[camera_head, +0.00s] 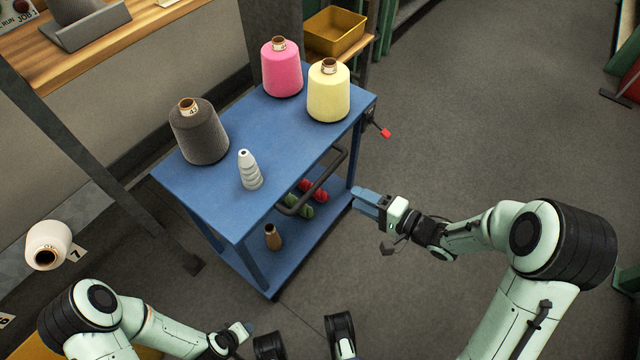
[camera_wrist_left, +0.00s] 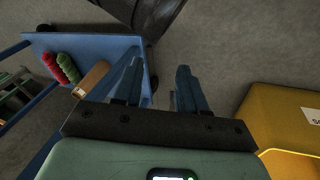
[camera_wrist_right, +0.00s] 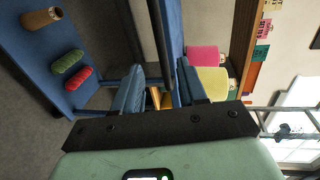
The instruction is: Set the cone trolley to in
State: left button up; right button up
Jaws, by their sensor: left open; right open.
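The cone trolley (camera_head: 215,215) is a blue two-shelf cart at the centre of the head view, with a dark bar handle (camera_head: 335,172) on its near right side. Its top carries a grey cone (camera_head: 200,135), a pink cone (camera_head: 282,70), a yellow cone (camera_head: 328,95) and a small white stack (camera_head: 249,172). My right gripper (camera_head: 366,199) is open and empty, just right of the handle. In the right wrist view a dark bar (camera_wrist_right: 160,45) shows ahead between the fingers. My left gripper (camera_head: 248,328) is open and empty, below the trolley's near corner; the left wrist view shows its lower shelf (camera_wrist_left: 95,48).
The lower shelf holds a brown cone (camera_head: 272,237) and red and green yarn rolls (camera_head: 313,191). A red-tipped lever (camera_head: 385,133) sticks out at the trolley's right corner. A slanted dark post (camera_head: 120,190) stands left. Open floor (camera_head: 470,110) lies to the right.

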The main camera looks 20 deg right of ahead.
aim_at(321, 179)
pick_arm(q)
jog(key=s+a+f+g+b, duration=0.1)
jog(key=s+f+g+b, duration=0.1)
jog(key=s+f, duration=0.3)
jog(key=shift+a+f+b, duration=0.2)
jog(key=shift+f+b, duration=0.15)
jog(key=shift+b, duration=0.3)
pick_arm(e)
jog(key=shift+x, duration=6.35)
jog(key=shift+a, duration=0.1)
grip_shut()
